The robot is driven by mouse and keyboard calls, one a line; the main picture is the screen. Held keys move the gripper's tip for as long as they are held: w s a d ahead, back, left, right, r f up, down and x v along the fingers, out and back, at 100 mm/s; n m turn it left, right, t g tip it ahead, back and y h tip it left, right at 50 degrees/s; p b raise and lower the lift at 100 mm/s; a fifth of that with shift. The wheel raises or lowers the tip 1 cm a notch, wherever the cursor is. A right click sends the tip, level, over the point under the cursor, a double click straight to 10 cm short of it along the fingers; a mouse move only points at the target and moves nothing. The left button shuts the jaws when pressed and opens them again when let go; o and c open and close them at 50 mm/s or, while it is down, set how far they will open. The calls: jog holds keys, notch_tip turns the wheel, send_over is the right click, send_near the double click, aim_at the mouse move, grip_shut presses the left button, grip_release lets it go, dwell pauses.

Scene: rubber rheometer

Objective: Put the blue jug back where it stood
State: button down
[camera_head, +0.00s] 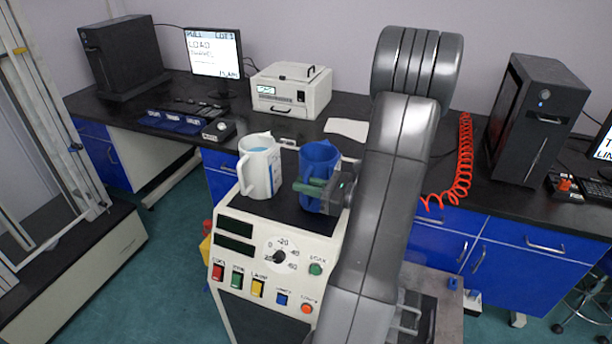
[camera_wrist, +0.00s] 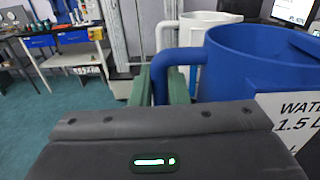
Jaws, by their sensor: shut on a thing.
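The blue jug (camera_head: 318,160) is at the right part of the black top of the cream machine with the dial and coloured buttons. It looks upright. My gripper (camera_head: 312,188) is shut on its handle, with the green fingers either side of it. In the wrist view the blue jug (camera_wrist: 250,68) fills the right side, and its handle runs between the green fingers (camera_wrist: 170,85). A white label on it reads "WATER 1.5 L". Whether the jug's base touches the top is hard to tell, since my gripper hides part of it.
A white jug (camera_head: 259,166) with a blue mark stands close to the left of the blue jug. The cream machine's black top (camera_head: 272,208) has bare room in front. A black bench behind carries a white device (camera_head: 291,90), a monitor (camera_head: 213,53) and a red coiled cord (camera_head: 463,160).

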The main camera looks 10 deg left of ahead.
jog(key=shift+f, duration=0.5)
jog(key=c, duration=1.4)
grip_release()
jog(key=shift+s+f, duration=0.1)
jog(key=s+d+b, duration=0.2)
jog(key=d, duration=1)
jog(key=shift+s+b, duration=0.15)
jog(key=shift+b, duration=0.15)
jog(key=shift+a, duration=0.1)
